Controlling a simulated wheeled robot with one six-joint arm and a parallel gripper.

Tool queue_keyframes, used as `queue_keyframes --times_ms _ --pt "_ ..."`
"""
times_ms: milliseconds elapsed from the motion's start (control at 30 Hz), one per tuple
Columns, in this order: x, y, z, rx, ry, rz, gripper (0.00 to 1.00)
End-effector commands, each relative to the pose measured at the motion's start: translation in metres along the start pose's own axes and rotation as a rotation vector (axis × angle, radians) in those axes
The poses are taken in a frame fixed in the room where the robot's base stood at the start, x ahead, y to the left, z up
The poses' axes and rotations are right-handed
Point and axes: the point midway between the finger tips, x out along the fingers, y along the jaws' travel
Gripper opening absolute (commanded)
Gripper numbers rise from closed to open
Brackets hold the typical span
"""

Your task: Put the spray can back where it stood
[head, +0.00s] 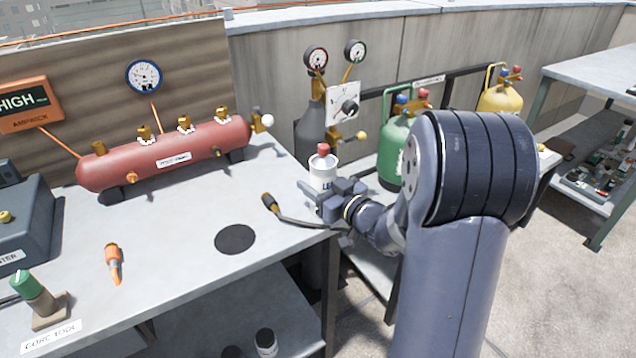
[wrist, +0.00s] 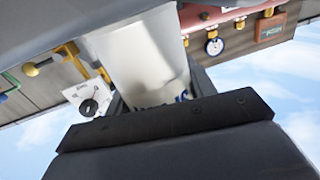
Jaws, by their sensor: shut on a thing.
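The spray can (head: 322,170) is white with a red cap and dark lettering. My gripper (head: 330,192) is shut on it at the right end of the workbench (head: 190,225). The can looks upright in the head view; I cannot tell whether its base touches the bench or is above it. In the wrist view the white can body (wrist: 142,58) fills the space between the jaws. A dark round mark (head: 235,240) lies bare on the bench top, left of and nearer than the can.
A black torch-like tool (head: 280,212) lies between the mark and my gripper. A red tank (head: 165,155) with brass valves stands at the back. An orange-handled tool (head: 113,262) lies at left. Gauges and a grey cylinder (head: 312,135) stand behind the can.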

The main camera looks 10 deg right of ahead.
Motion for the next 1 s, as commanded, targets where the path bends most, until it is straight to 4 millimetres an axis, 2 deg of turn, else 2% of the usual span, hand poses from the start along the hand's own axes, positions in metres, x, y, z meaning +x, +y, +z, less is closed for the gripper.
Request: queue_keyframes --times_ms 67,100,333,700,767,1000 --pt "0.000 0.000 0.004 -0.001 0.002 0.000 0.14" --pt "0.000 0.000 0.002 0.000 0.000 0.000 0.55" --pt "0.000 0.000 0.002 0.000 0.000 0.000 0.74" --pt "-0.003 0.001 -0.002 0.000 -0.001 0.002 0.74" --pt "-0.013 0.001 -0.001 0.001 -0.001 0.003 0.74" --pt "-0.064 0.001 -0.002 0.001 0.000 0.006 0.74"
